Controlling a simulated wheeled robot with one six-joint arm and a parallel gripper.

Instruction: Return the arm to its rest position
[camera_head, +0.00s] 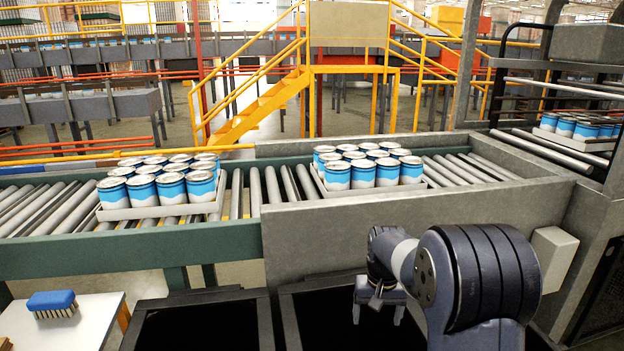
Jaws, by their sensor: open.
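My gripper (379,309) hangs at the end of my dark grey arm in the lower right of the head view. It points down over a black open bin (335,330) in front of the roller conveyor. Its two fingers stand apart, and I see nothing between them. The arm is folded, with its large rounded link nearest the camera. The gripper is clear of the conveyor's grey side wall (320,232).
Two trays of blue and white cans stand on the rollers, a left tray (115,213) and a middle tray (345,192). A third tray (590,145) sits at far right. A blue brush (52,304) lies on a white table (80,330). Another black bin (200,325) stands left of the gripper.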

